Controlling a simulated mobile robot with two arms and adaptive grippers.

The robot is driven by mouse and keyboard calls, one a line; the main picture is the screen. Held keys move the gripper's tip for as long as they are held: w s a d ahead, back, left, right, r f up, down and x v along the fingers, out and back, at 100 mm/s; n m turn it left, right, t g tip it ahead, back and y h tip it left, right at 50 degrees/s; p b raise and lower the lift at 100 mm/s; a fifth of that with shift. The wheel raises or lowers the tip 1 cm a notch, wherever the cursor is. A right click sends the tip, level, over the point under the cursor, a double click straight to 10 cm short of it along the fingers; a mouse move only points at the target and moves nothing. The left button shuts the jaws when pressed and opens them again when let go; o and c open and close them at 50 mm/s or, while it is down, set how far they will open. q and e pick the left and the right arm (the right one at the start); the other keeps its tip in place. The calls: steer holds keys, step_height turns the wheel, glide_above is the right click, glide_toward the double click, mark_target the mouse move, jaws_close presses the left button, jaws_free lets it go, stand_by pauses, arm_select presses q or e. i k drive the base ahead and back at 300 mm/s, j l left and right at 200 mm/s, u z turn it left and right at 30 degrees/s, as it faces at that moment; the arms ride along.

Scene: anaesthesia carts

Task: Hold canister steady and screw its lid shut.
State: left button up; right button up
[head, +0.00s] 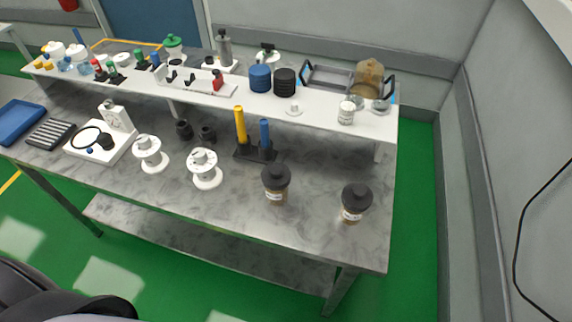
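Two brownish canisters with labels stand upright on the grey marbled table at the right. The nearer-to-middle canister (277,199) has a wide black lid (276,177) on top. The other canister (350,215), closer to the table's right end, also has a black lid (357,195). I cannot tell which one the task means, or how tightly either lid sits. Neither of my grippers is in view. Nothing touches either canister.
A black stand (256,154) with a yellow and a blue handle is left of the canisters. White spools (205,170) and a white dial device (100,140) stand further left. A raised white shelf (325,116) with several items runs behind. The table front is clear.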

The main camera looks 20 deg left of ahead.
mark_target(274, 198)
steer(key=j+z, duration=0.25)
steer(key=z, duration=0.2)
steer(key=k+j+z, duration=0.1)
steer(key=j+z, duration=0.15)
steer(key=z, duration=0.2)
steer(key=k+j+z, duration=0.1)
steer(key=k+j, duration=0.15)
steer(key=j, duration=0.25)
steer(key=k+j+z, duration=0.1)
steer(key=k+j, duration=0.2)
steer(key=j, duration=0.2)
steer(key=k+j+z, duration=0.15)
steer(key=j, duration=0.3)
steer(key=k, duration=0.15)
